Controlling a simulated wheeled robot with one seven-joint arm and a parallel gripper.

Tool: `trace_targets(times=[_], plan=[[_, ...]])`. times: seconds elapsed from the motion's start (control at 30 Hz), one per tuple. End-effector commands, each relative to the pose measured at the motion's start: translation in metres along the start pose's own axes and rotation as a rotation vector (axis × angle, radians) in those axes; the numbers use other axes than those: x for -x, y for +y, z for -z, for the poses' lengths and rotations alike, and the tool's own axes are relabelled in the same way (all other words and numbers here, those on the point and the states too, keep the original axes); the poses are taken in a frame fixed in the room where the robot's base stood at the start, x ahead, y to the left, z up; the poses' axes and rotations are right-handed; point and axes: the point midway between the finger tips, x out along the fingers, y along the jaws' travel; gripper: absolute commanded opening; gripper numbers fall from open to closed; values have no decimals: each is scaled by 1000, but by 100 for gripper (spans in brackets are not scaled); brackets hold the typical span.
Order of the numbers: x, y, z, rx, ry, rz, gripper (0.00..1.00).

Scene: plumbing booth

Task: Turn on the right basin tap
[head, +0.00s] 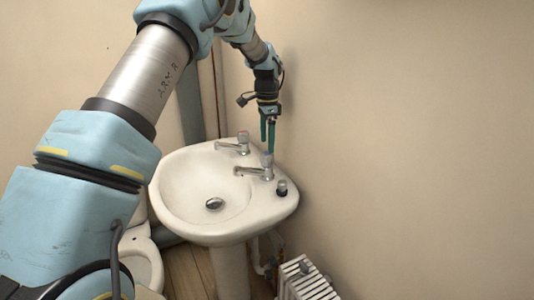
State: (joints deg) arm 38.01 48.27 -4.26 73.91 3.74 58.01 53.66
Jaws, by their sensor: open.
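The white basin (180,193) stands on a pedestal against the wall. The right basin tap (256,170) is chrome with a bluish top on its handle (267,159). The left tap (233,146) has a reddish top and sits further back. My gripper (267,147) points down with its two green fingers apart and nothing seen between them. In the picture its fingertips are just above the right tap's handle. I cannot tell whether they touch it. No water shows from either spout.
A small dark-topped item (282,188) stands on the basin's right rim. A white toilet (142,262) is at the lower left, partly behind my arm. A white radiator (304,280) is below right. Walls close in behind and right of the basin.

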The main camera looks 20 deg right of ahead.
Motion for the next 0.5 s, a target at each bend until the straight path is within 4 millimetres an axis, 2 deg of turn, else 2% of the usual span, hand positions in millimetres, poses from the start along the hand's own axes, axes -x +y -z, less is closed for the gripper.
trace_targets(times=[0.23, 0.5], plan=[[-42, 1, -1, 1, -2, -3, 90], [-62, 0, 0, 1, 1, 1, 90]])
